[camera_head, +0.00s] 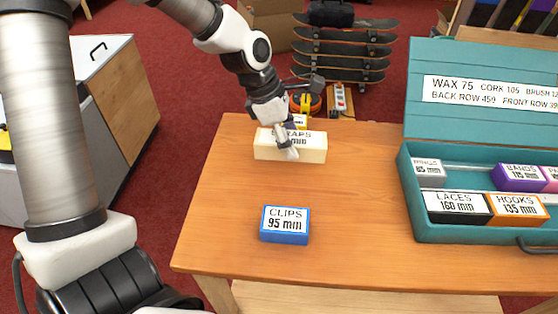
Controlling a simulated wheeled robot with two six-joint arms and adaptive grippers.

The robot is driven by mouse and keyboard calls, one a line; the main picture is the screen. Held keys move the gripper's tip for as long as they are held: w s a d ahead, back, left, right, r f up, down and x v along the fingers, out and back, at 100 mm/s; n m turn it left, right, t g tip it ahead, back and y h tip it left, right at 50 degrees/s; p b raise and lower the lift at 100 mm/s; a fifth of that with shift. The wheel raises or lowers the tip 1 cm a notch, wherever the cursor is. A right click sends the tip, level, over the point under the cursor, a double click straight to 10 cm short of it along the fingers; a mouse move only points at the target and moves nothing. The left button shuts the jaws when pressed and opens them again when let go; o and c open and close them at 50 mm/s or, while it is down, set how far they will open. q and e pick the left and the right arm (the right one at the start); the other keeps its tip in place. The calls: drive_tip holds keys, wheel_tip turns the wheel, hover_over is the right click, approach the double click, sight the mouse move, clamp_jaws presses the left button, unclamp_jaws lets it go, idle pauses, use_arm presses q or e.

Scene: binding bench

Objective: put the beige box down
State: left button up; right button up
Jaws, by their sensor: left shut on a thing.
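The beige box (315,147) is near the far edge of the orange wooden table (350,210). Its label is partly hidden by my left gripper (290,150), which is shut on it from above. I cannot tell whether the underside of the box touches the table or is slightly above it. My right gripper is not in view.
A blue CLIPS box (285,226) lies nearer on the table. A small yellow labelled thing (300,121) shows behind the beige box. An open teal case (408,190) with several labelled boxes stands at the right. The table's middle is clear.

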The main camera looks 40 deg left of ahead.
use_arm(q)
wheel_tip(320, 180, down, 8)
drive_tip(key=shift+s+f+b, duration=0.1)
drive_tip(key=shift+b, duration=0.45)
drive_tip(key=shift+f, duration=0.35)
drive_tip(key=shift+w, duration=0.2)
drive_tip(key=shift+s, duration=0.1)
drive_tip(key=o, duration=1)
drive_tip(key=shift+c, duration=0.2)
drive_tip(key=o, duration=0.4)
drive_tip(key=shift+c, duration=0.2)
